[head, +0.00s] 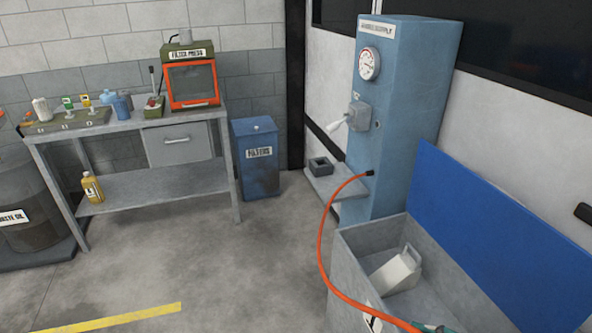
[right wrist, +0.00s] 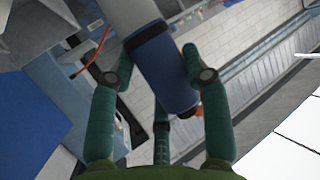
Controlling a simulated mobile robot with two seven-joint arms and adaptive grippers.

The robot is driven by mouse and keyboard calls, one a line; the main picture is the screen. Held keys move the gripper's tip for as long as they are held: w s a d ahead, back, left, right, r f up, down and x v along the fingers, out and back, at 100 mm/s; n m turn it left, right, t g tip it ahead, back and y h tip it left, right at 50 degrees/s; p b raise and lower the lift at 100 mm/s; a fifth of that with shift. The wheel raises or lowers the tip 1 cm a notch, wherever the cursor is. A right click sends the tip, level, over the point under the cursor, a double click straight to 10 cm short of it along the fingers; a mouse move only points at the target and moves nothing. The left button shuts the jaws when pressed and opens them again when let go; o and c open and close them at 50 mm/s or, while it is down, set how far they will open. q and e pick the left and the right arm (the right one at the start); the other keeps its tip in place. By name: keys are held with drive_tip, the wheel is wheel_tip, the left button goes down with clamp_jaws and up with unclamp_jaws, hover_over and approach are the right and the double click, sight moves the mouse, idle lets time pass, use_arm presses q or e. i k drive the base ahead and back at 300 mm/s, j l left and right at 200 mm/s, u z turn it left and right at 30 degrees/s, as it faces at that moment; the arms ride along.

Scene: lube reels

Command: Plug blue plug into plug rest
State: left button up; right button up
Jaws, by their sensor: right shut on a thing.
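In the right wrist view, my right gripper (right wrist: 155,66) has its green fingers around the blue plug (right wrist: 163,72), a thick cylinder with a pale upper body and a blue lower part. The gripper is shut on it. In the head view only a small green part of my right gripper (head: 432,328) shows at the bottom edge, by the orange hose (head: 322,235); the plug is out of view there. The plug rest appears to be the small dark square socket block (head: 320,167) on a grey shelf beside the blue supply cabinet, apart from the gripper. My left gripper is not in view.
The hose runs from the blue cabinet (head: 402,120) over a grey bin (head: 345,262) holding a pale jug (head: 396,268). A blue raised lid (head: 500,225) stands behind the bin. A workbench (head: 130,128) and a blue filters bin (head: 257,160) stand left. The middle floor is clear.

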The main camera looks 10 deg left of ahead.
sight(321, 170)
drive_tip(key=i+j+u, duration=0.35)
drive_tip(key=i+j, duration=0.25)
drive_tip(key=i+j+u, duration=0.35)
drive_tip(key=i, duration=0.35)
drive_tip(key=i+j+z, duration=0.15)
drive_tip(key=i, duration=0.3)
drive_tip(key=i+j+z, duration=0.2)
drive_tip(key=i, duration=0.25)
drive_tip(key=i+j+z, duration=0.15)
drive_tip(key=i, duration=0.3)
drive_tip(key=i+z, duration=0.25)
drive_tip(key=z, duration=0.15)
drive_tip(key=i+j+z, duration=0.15)
drive_tip(key=z, duration=0.3)
drive_tip(key=i+j+z, duration=0.2)
drive_tip(key=z, duration=0.2)
drive_tip(key=i+j+z, duration=0.2)
drive_tip(key=z, duration=0.25)
drive_tip(key=i+j+z, duration=0.2)
drive_tip(key=z, duration=0.15)
drive_tip(key=i+j+z, duration=0.15)
drive_tip(key=j+z, duration=0.2)
drive_tip(key=i+j+z, duration=0.1)
drive_tip(key=j+z, duration=0.25)
drive_tip(key=i+j+z, duration=0.1)
drive_tip(key=j+z, duration=0.2)
drive_tip(key=j, duration=0.15)
